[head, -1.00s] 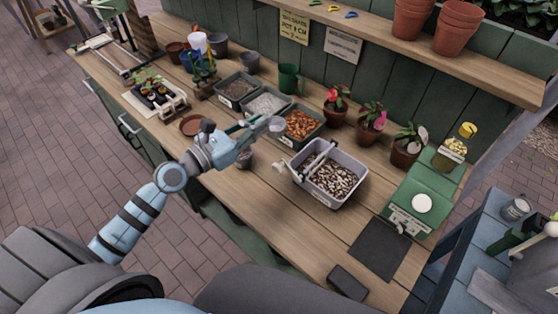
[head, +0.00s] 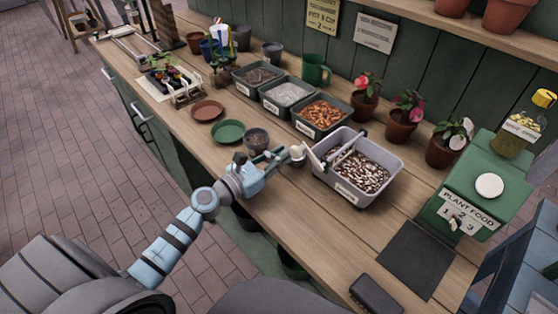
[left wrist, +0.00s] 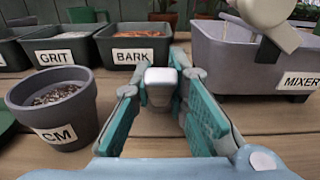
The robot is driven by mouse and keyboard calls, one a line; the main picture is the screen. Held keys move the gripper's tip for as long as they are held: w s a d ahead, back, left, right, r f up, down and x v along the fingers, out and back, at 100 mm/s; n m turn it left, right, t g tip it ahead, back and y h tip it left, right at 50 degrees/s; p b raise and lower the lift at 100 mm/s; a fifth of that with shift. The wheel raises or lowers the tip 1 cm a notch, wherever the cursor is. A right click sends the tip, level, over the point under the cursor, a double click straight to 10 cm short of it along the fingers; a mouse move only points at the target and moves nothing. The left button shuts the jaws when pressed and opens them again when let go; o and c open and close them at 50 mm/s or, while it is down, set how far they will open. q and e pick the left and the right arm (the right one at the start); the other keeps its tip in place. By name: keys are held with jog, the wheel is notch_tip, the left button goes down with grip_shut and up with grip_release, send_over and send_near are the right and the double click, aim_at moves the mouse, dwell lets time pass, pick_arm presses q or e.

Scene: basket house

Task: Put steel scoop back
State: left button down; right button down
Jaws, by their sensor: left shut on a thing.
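My left gripper (head: 280,155) is over the bench, just left of the grey mixer tub (head: 335,188). In the left wrist view its two green-padded fingers (left wrist: 160,100) are shut on a pale grey, block-ended piece, which I take to be the steel scoop's handle (left wrist: 160,84). The mixer tub (left wrist: 235,65) stands to the right in the wrist view, and the dark CM pot (left wrist: 75,135) to the left. My right gripper is not in view.
The mixer's pale crank knob (left wrist: 268,14) overhangs close to the right of my gripper. Bark (head: 322,127) and grit (head: 283,109) trays stand behind. Green (head: 228,132) and terracotta (head: 207,110) saucers lie to the left. The plant food dispenser (head: 475,190) stands at the right.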

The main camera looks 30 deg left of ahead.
pick_arm(q)
jog(key=shift+r, duration=0.1)
jog(key=c, duration=2)
grip_release()
jog(key=shift+f, duration=0.2)
jog(key=o, duration=0.4)
jog(key=shift+r, duration=0.1)
